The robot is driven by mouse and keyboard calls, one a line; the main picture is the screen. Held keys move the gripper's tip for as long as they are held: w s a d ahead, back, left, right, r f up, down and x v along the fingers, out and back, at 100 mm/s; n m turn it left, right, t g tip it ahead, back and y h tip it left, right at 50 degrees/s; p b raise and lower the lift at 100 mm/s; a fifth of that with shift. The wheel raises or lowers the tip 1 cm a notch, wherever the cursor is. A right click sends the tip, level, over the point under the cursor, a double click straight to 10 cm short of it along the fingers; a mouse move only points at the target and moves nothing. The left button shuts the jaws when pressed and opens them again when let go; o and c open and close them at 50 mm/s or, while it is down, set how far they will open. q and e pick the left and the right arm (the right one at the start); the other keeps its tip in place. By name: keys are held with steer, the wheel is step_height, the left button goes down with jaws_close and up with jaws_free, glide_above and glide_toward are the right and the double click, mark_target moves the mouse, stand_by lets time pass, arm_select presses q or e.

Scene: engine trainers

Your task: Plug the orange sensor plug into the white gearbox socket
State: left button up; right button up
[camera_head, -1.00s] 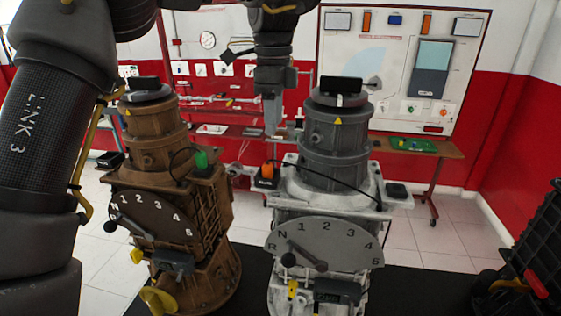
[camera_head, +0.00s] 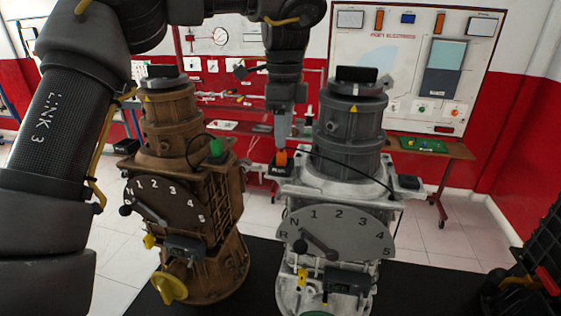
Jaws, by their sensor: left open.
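The orange sensor plug (camera_head: 282,158) stands upright at a small black block (camera_head: 279,170) on the left side of the white gearbox (camera_head: 325,190). I cannot tell whether this block is the socket or how deep the plug sits. Another black block (camera_head: 409,182) is on the gearbox's right side. A black cable arches across the gearbox between these sides. My left gripper (camera_head: 283,140) points down directly above the plug, its fingertips at the plug's top. It is open; whether it touches the plug is unclear. My right gripper is not in view.
A brown gearbox (camera_head: 175,200) with a green plug (camera_head: 216,148) stands close on the left. A side table (camera_head: 430,150) with a green board is behind right. A black ribbed object (camera_head: 528,285) is at the lower right edge.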

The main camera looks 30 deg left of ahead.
mark_target(282, 151)
arm_select(q)
steer(key=shift+w+f, duration=0.15)
steer(key=shift+f, duration=0.5)
steer(key=f, duration=0.1)
steer(key=a+f, duration=0.1)
steer(key=f, duration=0.1)
steer(key=shift+f, duration=0.55)
steer(key=shift+d, duration=0.1)
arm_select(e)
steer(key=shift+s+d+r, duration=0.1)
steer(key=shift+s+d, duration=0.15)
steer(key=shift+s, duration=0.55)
arm_select(q)
steer(key=shift+d, duration=0.1)
steer(key=c, duration=1)
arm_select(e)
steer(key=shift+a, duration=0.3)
arm_select(q)
steer(key=shift+r, duration=0.1)
